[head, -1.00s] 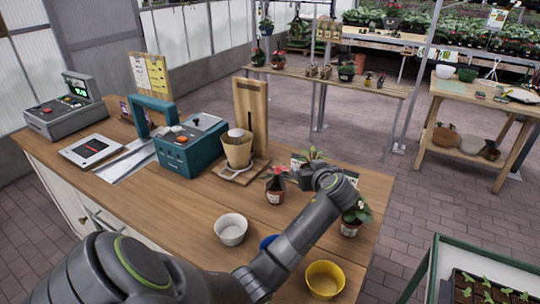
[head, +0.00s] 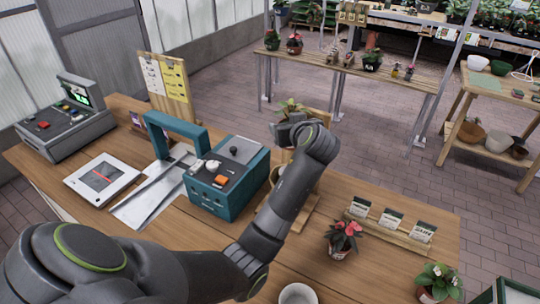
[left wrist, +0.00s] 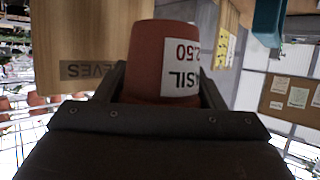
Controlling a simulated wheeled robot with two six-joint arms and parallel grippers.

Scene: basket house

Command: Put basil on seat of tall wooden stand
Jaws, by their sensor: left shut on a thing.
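My left gripper (head: 290,131) is shut on the basil pot, a reddish-brown pot (left wrist: 160,58) with a white label reading BASIL, inverted in the left wrist view. Its green leaves (head: 292,107) show above the gripper in the head view. Part of the stand's base (head: 302,217) shows on the table. In the left wrist view a wooden board (left wrist: 85,40) with a partly hidden dark label is beside the pot. My right gripper is out of view.
A teal machine (head: 228,182) stands left of the stand on the wooden table (head: 200,265). A red-leaved potted plant (head: 343,238), a seed-packet rack (head: 390,228), a green plant (head: 438,281) and a white bowl (head: 298,294) are right and in front.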

